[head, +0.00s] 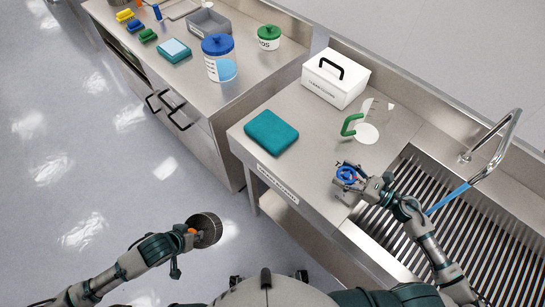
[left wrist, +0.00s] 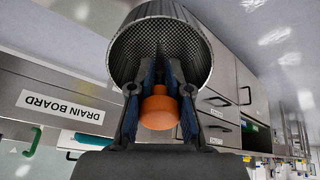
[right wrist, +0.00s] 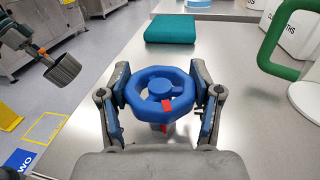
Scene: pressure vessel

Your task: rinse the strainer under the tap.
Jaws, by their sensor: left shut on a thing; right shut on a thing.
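The strainer (head: 207,229) is a dark mesh cup with an orange handle (left wrist: 159,108). My left gripper (head: 192,234) is shut on the handle and holds the strainer over the floor, left of the counter. In the left wrist view its mesh mouth (left wrist: 160,45) faces the camera. My right gripper (right wrist: 160,88) is shut around a blue wheel (right wrist: 158,97) with a red mark, at the counter's front edge; the head view also shows the wheel (head: 346,174). The metal tap (head: 507,133) arches over the slatted sink (head: 470,235). A blue strip (head: 447,199) slants down from its spout, apparently water.
On the drain-board counter (head: 310,130) are a teal cloth (head: 271,132), a white box (head: 336,78) and a clear jug with a green handle (head: 351,125). The left counter holds a blue-lidded tub (head: 219,58) and brushes. Floor between the strainer and counter is clear.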

